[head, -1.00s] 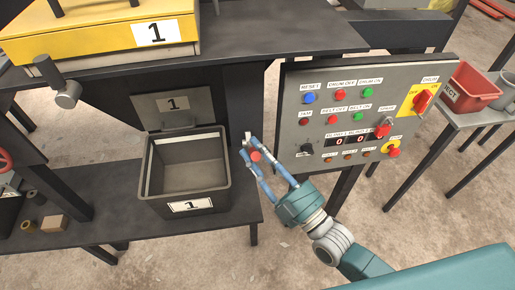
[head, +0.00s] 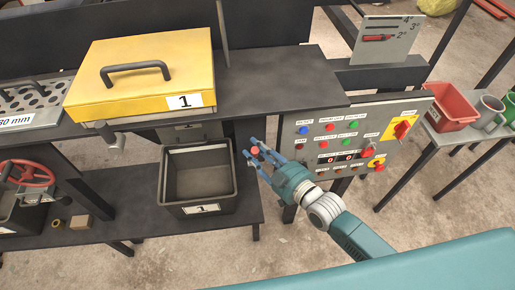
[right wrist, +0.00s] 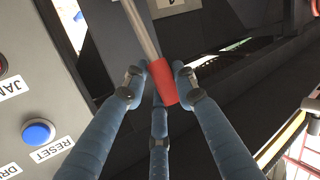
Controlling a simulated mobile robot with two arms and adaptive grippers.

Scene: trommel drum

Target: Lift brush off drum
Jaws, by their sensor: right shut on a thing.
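My right gripper (head: 256,155) is shut on a red grip (head: 255,150), to the right of the open bin marked 1. In the right wrist view the red grip (right wrist: 162,82) sits between the blue fingers (right wrist: 158,85), at the end of a thin pale rod (right wrist: 140,30). The rod runs up out of the frame, and I cannot tell what it joins. I cannot make out a brush or the drum in either view. My left gripper is not in view.
The open bin (head: 163,197) stands on the lower shelf left of my right gripper. A yellow lidded box (head: 140,88) is above it. The control panel (head: 310,165) is close on the right. A red handwheel (head: 30,172) is at far left.

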